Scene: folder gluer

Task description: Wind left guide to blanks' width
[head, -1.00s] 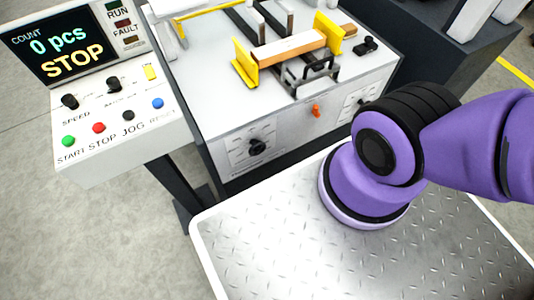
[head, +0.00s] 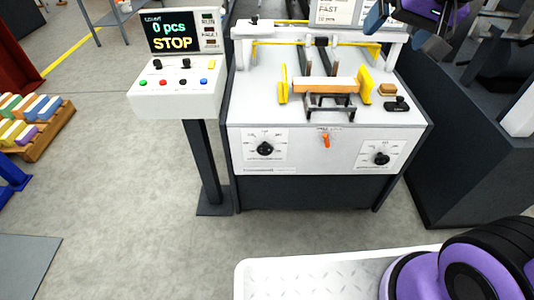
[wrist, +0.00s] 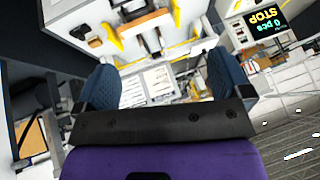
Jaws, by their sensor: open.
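The left guide (head: 283,85) is an upright yellow plate on the machine's white top, with the right yellow guide (head: 365,84) opposite. Orange-tan blanks (head: 325,85) lie between them on a dark rack; a small gap shows beside the left guide. On the front panel are a left black knob (head: 265,149) with a dial, a right black knob (head: 381,159), and an orange lever (head: 325,140) between them. My gripper (wrist: 166,72) is open and empty, its two blue fingers apart. In the head view it is at the upper right, above the machine's right side, clear of the knobs.
A control panel (head: 178,95) on a post reads "0 pcs STOP". A dark machine body (head: 465,150) stands at the right. A crate of coloured blocks (head: 38,130) is at far left. The floor (head: 130,220) before the machine is clear.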

